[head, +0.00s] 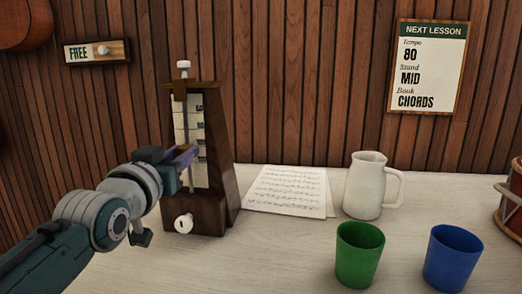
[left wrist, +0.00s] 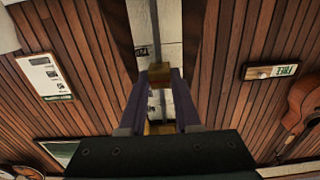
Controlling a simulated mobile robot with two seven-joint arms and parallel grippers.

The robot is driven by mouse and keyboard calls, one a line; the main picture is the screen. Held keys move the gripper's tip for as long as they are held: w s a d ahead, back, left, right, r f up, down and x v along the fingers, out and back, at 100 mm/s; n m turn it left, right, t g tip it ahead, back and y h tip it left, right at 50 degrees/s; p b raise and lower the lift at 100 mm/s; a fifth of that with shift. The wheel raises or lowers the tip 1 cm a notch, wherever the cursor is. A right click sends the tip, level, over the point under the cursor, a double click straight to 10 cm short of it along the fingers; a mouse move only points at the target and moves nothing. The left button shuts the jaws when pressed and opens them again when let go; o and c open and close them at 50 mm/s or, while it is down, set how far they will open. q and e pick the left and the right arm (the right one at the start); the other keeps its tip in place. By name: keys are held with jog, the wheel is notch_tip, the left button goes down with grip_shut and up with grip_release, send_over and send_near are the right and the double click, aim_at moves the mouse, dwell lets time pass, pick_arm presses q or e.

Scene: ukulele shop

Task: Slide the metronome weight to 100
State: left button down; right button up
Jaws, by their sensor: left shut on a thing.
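The metronome (head: 217,212) stands on the white table, a dark wooden case with a pale numbered scale (head: 197,108) and an upright metal rod. The scale's numbers are too small to read surely. My left gripper (head: 184,157) is in front of the scale, partway down the rod. In the left wrist view, the left gripper (left wrist: 158,78) is shut on the brass-coloured weight (left wrist: 160,70), its purple fingers on either side. In the head view the fingers hide the weight. My right gripper is not in view.
A white knob (head: 183,223) is low on the metronome's front. Sheet music (head: 288,188), a white jug (head: 364,187), a green cup (head: 359,256) and a blue cup (head: 452,258) stand to the right. A wall card (head: 430,68) reads tempo 80. A FREE sign (head: 96,51) hangs at left.

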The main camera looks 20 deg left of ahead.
pick_arm(q)
jog(key=shift+r, duration=0.2)
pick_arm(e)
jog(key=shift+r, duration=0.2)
pick_arm(q)
jog(key=c, duration=0.6)
grip_release()
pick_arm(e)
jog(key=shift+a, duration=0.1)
pick_arm(q)
jog(key=p+v, duration=0.1)
jog(key=v, duration=0.9)
jog(key=shift+p, duration=0.3)
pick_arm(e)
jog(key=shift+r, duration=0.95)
pick_arm(q)
jog(key=shift+a, duration=0.1)
